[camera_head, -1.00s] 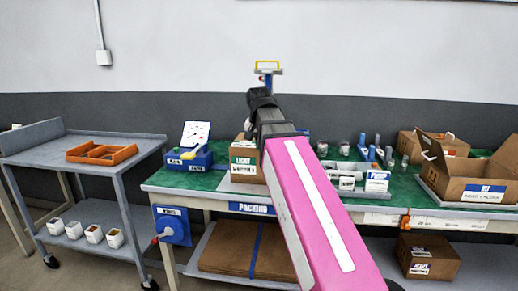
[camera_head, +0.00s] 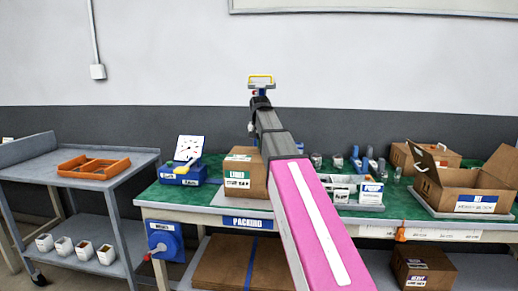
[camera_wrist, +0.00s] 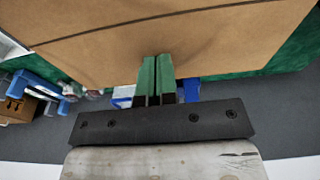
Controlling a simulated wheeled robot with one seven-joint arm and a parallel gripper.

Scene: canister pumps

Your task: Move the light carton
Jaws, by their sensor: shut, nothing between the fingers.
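The light carton (camera_head: 240,174) is a brown box with a green-and-white label. In the head view the gripper's fingers are hidden.
A blue dial scale (camera_head: 185,170) stands left of the carton. Small white bins (camera_head: 345,183) and an open carton (camera_head: 470,187) lie right of my arm. A dark brown carton (camera_head: 422,266) sits on the lower shelf. A grey cart (camera_head: 60,172) with an orange tray (camera_head: 95,168) is left.

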